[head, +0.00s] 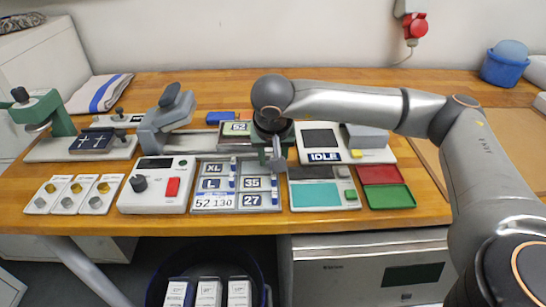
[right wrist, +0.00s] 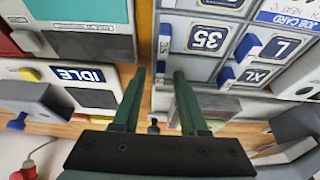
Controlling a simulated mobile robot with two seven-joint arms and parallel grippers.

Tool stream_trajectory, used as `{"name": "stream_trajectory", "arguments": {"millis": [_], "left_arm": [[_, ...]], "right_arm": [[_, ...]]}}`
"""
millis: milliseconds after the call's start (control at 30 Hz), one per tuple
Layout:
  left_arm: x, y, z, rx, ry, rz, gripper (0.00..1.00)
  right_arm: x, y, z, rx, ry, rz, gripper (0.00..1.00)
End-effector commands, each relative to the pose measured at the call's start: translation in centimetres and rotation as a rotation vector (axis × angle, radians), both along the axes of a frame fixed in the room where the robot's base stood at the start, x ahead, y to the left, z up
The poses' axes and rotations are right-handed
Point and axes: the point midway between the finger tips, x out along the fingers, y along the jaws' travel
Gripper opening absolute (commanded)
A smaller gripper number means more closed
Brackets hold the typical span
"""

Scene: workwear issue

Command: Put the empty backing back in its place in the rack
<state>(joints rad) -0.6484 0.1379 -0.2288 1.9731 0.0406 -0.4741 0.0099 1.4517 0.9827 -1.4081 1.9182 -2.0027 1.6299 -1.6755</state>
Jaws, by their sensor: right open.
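The grey rack (head: 284,190) lies mid-bench, with cells marked XL, L, 35 and 27 and a "52 130" job card at its lower left. Its upper right cell in the head view looks bare grey. White blue-ended pieces (right wrist: 250,47) stand beside some labels. My right gripper (head: 277,165) is above the rack's upper right corner. In the right wrist view its fingers (right wrist: 170,73) are apart with nothing held between them, near the label 35 (right wrist: 208,38). I cannot tell which piece is the empty backing. My left gripper is out of view.
A teal-screened device (head: 352,195) and red and green trays (head: 390,197) stand right of the rack. An IDLE unit (head: 320,138) is behind. A knobbed box (head: 180,203) and a grey press (head: 165,120) stand left. A "52" piece (head: 236,129) lies behind the rack.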

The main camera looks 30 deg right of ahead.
Motion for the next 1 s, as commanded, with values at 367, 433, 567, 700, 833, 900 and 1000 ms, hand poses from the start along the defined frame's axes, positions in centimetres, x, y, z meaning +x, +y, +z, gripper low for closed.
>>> {"name": "stream_trajectory", "arguments": {"millis": [367, 433, 567, 700, 833, 900, 1000], "left_arm": [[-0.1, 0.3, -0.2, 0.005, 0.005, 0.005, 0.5], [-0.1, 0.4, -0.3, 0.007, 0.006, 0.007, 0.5], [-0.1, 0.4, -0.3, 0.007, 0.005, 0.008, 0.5], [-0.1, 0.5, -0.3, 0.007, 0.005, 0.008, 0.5], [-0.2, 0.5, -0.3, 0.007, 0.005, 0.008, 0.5], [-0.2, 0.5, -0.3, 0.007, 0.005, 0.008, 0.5], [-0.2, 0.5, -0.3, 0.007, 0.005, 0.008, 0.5]], "right_arm": [[-2.4, 1.8, 7.4, 0.001, -0.008, 0.004, 0.43], [-2.8, 2.1, 8.5, 0.001, -0.006, 0.004, 0.43], [-3.4, 2.4, 10.0, 0.0, -0.004, 0.003, 0.43], [-3.7, 2.6, 10.8, 0.0, -0.003, 0.004, 0.43], [-3.7, 2.6, 10.9, 0.0, -0.002, 0.003, 0.43], [-3.7, 2.6, 10.9, 0.0, -0.002, 0.003, 0.43], [-3.7, 2.6, 10.9, 0.0, -0.002, 0.003, 0.43]]}}
